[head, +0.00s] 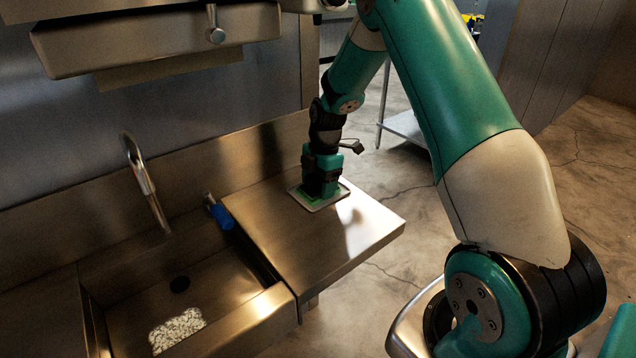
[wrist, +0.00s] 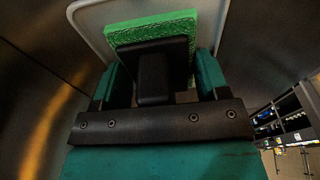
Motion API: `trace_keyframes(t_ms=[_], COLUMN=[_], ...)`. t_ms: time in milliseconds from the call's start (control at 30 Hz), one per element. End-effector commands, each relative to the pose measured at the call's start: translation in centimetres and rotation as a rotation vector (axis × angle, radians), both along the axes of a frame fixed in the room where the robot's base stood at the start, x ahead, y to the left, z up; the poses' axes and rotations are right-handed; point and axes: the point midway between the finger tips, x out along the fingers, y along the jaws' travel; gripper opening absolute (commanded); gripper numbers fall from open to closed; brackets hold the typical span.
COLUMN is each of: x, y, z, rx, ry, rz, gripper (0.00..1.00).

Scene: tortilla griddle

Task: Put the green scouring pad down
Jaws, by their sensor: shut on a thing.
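The green scouring pad (wrist: 128,33) shows in the wrist view between the fingers of my gripper (wrist: 152,75). It lies over a pale shallow tray with a raised rim (wrist: 84,10); I cannot tell whether the pad touches the tray's floor. In the head view my gripper (head: 321,190) points down over the same tray (head: 327,205), which rests on the steel drainboard right of the sink. My gripper is shut on the pad, and only a little green shows there. The gripper hides most of the pad and part of the tray.
The steel drainboard (head: 285,240) is bare around the tray. Left of it is a sink basin (head: 225,290) with a speckled white cloth-like piece (head: 178,328) on its floor. A blue-handled item (head: 220,214) lies by the basin's back right edge, near a tall faucet (head: 143,180).

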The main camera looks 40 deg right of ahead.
Motion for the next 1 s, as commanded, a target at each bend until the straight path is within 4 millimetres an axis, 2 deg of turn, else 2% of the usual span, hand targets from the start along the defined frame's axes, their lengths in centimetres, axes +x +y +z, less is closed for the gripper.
trace_keyframes(t_ms=[67,100,200,467,567,900,1000], x=[0.0,0.0,0.0,0.0,0.1,0.1,0.1], y=[0.0,0.0,0.0,0.0,-0.1,-0.9,-1.1], z=[-0.3,-0.3,-0.2,-0.1,0.5,5.9,6.9], rx=[0.000,0.000,0.000,0.000,0.000,0.000,0.000], ry=[0.000,0.000,0.000,0.000,-0.003,-0.003,-0.003], rz=[0.000,0.000,0.000,0.000,0.000,0.000,-0.001], gripper=[0.33,0.70,0.93,0.94,0.94,0.94,0.94])
